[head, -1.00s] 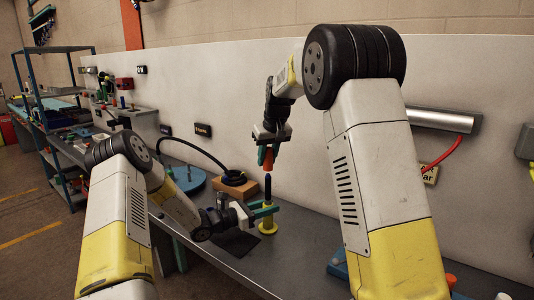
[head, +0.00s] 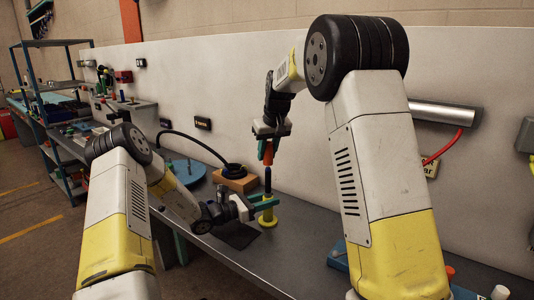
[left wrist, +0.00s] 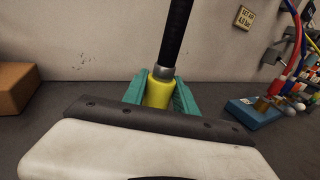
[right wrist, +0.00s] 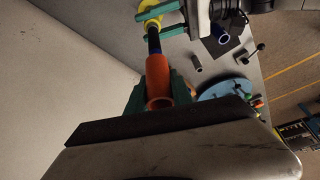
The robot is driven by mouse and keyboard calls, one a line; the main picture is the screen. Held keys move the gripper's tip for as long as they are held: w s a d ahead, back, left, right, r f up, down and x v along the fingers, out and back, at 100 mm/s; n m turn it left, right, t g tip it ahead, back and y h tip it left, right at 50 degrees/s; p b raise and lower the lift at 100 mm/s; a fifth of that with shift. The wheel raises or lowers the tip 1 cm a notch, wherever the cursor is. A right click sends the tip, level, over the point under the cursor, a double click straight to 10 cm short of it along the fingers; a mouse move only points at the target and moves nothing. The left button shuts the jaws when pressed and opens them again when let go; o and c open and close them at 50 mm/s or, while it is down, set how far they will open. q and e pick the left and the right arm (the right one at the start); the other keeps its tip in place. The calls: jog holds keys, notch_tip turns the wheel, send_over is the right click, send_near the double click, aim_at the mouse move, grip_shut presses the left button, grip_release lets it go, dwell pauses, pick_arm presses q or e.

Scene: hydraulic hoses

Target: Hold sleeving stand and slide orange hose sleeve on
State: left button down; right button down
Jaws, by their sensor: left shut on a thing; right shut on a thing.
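The sleeving stand (head: 268,217) is a yellow post with a round base and an upright black hose (head: 268,185) on top, with a dark blue tip. My left gripper (head: 264,203) is shut on the yellow post, which also shows between its green fingers in the left wrist view (left wrist: 158,90). My right gripper (head: 266,148) is shut on the orange hose sleeve (head: 267,158), right above the hose tip. In the right wrist view the sleeve (right wrist: 158,78) roughly lines up with the hose (right wrist: 153,42). I cannot tell whether sleeve and tip touch.
An orange-brown block (head: 238,183) with a black ring on it stands behind and left of the stand. A blue round plate (head: 184,172) lies further left. A dark mat (head: 236,235) lies before the stand. The white wall panel is close behind.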

aim_at(267, 181)
jog(key=shift+f, duration=0.15)
jog(key=shift+f, duration=5.15)
jog(key=c, duration=1.1)
grip_release()
jog(key=shift+o, duration=0.2)
jog(key=v, duration=1.2)
jog(key=shift+w, duration=0.1)
